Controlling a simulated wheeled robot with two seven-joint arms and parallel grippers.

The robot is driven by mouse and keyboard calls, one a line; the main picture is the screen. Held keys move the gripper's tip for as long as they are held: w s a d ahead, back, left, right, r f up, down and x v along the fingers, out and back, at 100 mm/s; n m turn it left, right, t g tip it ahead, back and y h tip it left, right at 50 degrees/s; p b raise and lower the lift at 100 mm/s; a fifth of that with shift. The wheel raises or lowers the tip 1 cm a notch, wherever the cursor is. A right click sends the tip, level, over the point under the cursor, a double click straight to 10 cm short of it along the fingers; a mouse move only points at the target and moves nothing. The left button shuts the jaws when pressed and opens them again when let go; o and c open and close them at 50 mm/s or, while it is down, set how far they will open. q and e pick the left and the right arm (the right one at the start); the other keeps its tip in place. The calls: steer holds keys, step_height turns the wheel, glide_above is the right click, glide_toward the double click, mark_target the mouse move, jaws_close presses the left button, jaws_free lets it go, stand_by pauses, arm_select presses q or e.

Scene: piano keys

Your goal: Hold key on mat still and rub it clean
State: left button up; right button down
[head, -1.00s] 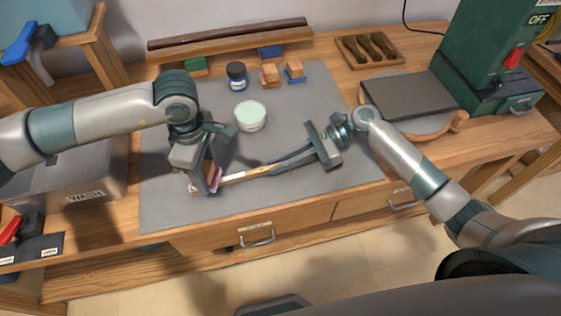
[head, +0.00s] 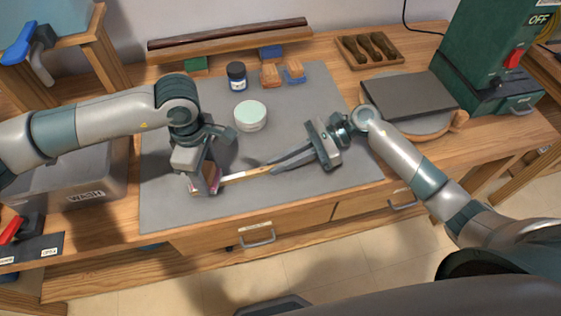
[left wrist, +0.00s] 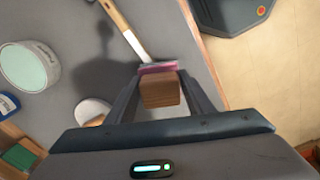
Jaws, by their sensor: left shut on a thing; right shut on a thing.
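The piano key (head: 247,174), a slim wooden bar with a pale top toward its left end, lies on the grey mat (head: 165,213). My right gripper (head: 275,164) is shut on its right part. My left gripper (head: 207,187) is shut on a wooden block (left wrist: 160,91) with a pink pad (left wrist: 158,68) underneath. The left wrist view shows the pad on or just over the key's pale end; contact is hard to tell. That end is mostly hidden by the block and fingers. The key's bar (left wrist: 122,25) runs away from the pad.
A round tub with a pale green top (head: 250,115) stands behind the key. A dark jar (head: 236,76) and two wooden blocks (head: 271,76) stand farther back. The grey WASH bin (head: 75,180) is left of the mat. The mat's front right is clear.

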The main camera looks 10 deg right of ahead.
mark_target(191, 189)
arm_select(q)
steer(key=shift+f, duration=0.4)
steer(key=shift+a, duration=0.15)
steer(key=shift+s+a+r, duration=0.1)
steer(key=shift+a, duration=1.05)
steer(key=shift+a, duration=0.15)
steer(key=shift+a, duration=1.1)
steer(key=shift+s+f, duration=0.1)
steer(key=shift+f, duration=0.1)
steer(key=shift+d, duration=0.1)
steer(key=shift+d, duration=1.25)
